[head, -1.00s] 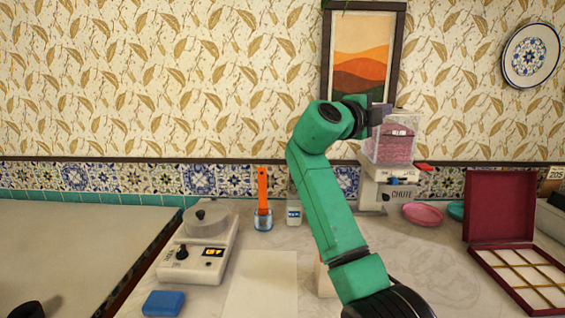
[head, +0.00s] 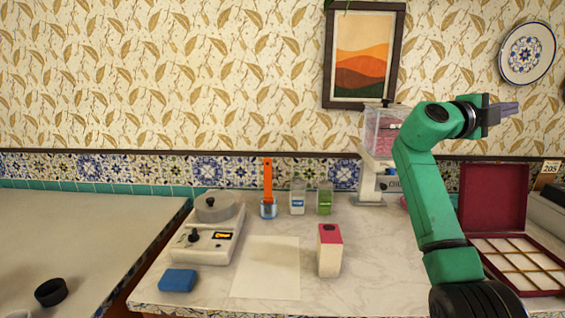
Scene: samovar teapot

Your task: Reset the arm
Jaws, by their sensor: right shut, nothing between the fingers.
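My right arm is green and rises from the bottom right of the head view. Its dark gripper (head: 503,111) is raised in front of the wallpaper, above the open red box. The gripper is shut and holds nothing. It is apart from the counter and everything on it. My left gripper does not show. The arm hides part of the dispenser and the counter around it.
A white scale device (head: 207,240), blue block (head: 178,280), paper sheet (head: 266,267), red-topped carton (head: 329,255), small jars (head: 298,199) and cup with orange tool (head: 268,208) stand on the counter. A dispenser (head: 378,138) and red partitioned box (head: 493,200) are at right.

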